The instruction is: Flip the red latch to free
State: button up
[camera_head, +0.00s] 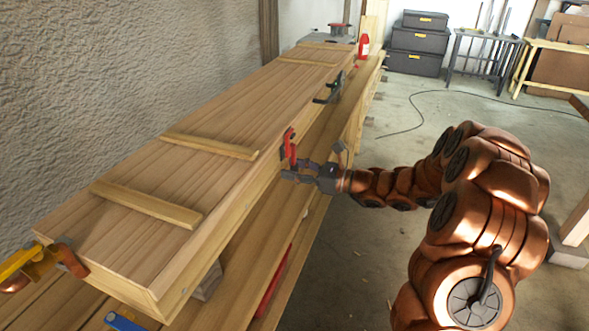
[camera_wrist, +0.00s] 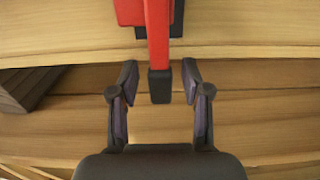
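The red latch (camera_head: 288,144) is on the front edge of a long wooden box with a plank lid (camera_head: 200,130). In the wrist view the red latch (camera_wrist: 157,38) points down over the wood, ending in a dark tip. My gripper (camera_head: 291,168) is at the latch's lower end. In the wrist view my gripper (camera_wrist: 159,74) is open, one finger on each side of the dark tip. A gap shows on both sides, so the fingers seem apart from it. Whether the tip lies at finger depth is hard to tell.
A dark clamp (camera_head: 329,90) sits farther along the box edge. A yellow and copper-coloured clamp (camera_head: 38,262) grips the near left corner. A red bottle (camera_head: 363,46) stands at the far end. A blue item (camera_head: 124,322) lies on the bench below. Floor to the right is mostly clear.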

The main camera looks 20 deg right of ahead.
aim_at(292, 139)
grip_shut()
dwell(0.4)
jog(key=shift+w, duration=0.1)
jog(key=shift+w+d+f+n+b, duration=0.15)
jog(key=shift+w+d+n+b, duration=0.15)
jog(key=shift+n+b, duration=0.6)
jog(key=shift+w+d+r+n+b, duration=0.5)
jog(key=shift+w+r+n+b, duration=0.3)
jog(key=shift+n+b, duration=1.4)
jog(key=shift+w+d+r+n+b, duration=0.55)
jog(key=shift+r+n+b, duration=0.4)
jog(key=shift+n+b, duration=1.25)
jog(key=shift+w+d+r+n+b, duration=0.45)
jog(key=shift+w+r+n+b, duration=0.35)
jog(key=shift+n+b, duration=1.35)
jog(key=shift+s+r+n+p, duration=0.1)
jog(key=shift+n+p, duration=0.4)
jog(key=shift+n, duration=0.15)
